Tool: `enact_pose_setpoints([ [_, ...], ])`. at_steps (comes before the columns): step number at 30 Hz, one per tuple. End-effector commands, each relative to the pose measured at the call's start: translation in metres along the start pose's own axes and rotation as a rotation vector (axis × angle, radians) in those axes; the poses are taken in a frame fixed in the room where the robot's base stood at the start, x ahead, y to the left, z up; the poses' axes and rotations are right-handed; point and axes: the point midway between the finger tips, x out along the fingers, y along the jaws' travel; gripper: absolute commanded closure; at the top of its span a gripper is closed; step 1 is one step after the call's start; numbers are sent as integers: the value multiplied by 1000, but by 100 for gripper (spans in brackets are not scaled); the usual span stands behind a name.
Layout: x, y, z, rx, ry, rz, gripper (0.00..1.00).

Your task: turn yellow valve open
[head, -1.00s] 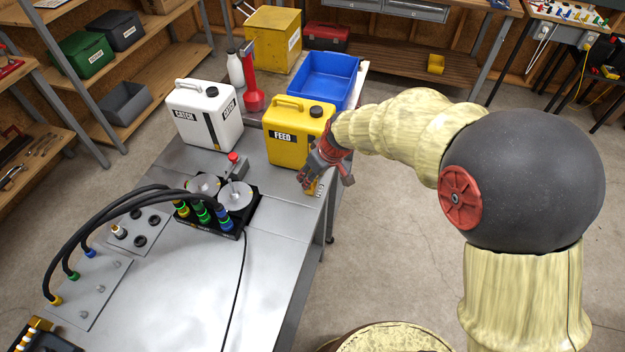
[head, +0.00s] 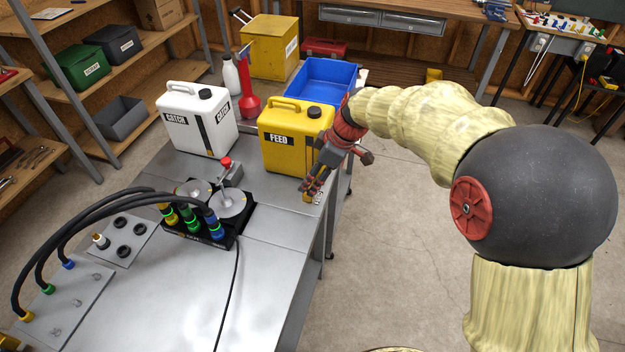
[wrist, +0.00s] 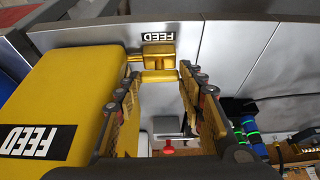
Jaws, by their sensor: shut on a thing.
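The yellow valve (wrist: 158,52) sits on the grey bench top beside a FEED label, seen in the wrist view. Its bar-like yellow handle (wrist: 159,76) lies between my fingertips. My gripper (wrist: 158,80) is shut on this handle, one finger at each end. In the head view my gripper (head: 309,195) points down at the bench's right edge, in front of the yellow FEED jug (head: 290,152). There the fingers mostly hide the valve.
The FEED jug stands close beside my gripper. A white CATCH jug (head: 197,120), a black pump unit (head: 205,228) with hoses, and a red-knobbed lever (head: 227,163) stand to the left. A blue bin (head: 325,80) is behind. Open floor lies right of the bench.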

Motion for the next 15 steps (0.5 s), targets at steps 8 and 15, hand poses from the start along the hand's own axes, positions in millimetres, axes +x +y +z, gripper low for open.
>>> enact_pose_setpoints([
  [8, 1, 0, 1, -8, -2, -4, 86],
  [15, 1, 0, 1, -7, -2, -3, 56],
])
